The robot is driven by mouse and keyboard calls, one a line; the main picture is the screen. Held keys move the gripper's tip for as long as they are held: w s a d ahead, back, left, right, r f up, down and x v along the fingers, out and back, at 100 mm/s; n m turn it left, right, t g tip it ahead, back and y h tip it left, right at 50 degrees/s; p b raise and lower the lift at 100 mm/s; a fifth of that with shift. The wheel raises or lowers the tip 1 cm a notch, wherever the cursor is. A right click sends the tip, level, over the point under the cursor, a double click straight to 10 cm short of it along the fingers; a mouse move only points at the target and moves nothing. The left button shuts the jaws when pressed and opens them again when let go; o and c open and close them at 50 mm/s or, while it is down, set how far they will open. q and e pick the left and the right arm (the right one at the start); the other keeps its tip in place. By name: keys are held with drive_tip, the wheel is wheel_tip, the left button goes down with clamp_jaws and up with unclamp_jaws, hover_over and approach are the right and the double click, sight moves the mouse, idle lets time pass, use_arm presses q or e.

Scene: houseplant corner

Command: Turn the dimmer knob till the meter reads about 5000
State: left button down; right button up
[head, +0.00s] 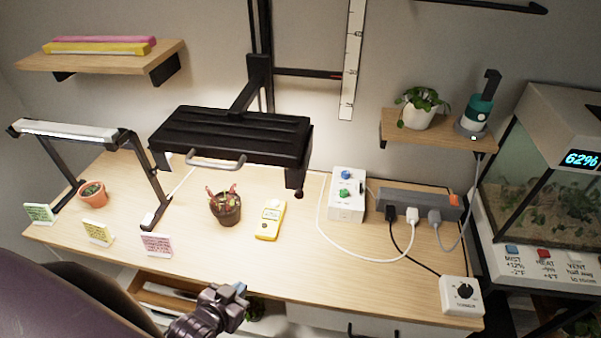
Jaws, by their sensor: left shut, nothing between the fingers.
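A white box (461,296) with a round black knob (464,290) sits at the table's front right corner; its label is too small to read surely. Another white box (347,205) farther back has a blue knob (346,174) and a green knob (344,193). The yellow meter (271,220) lies on the table beside a potted plant; its reading is not legible. My left gripper (240,289) is shut and empty at the table's front edge, left of the black knob and apart from it. My right gripper is not in view.
A black lamp (230,135) hangs over the reddish plant (225,206). A grey power strip (405,203) has several plugs, and cables cross the right side of the table. A terrarium (545,170) stands at the right. The table's front middle is clear.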

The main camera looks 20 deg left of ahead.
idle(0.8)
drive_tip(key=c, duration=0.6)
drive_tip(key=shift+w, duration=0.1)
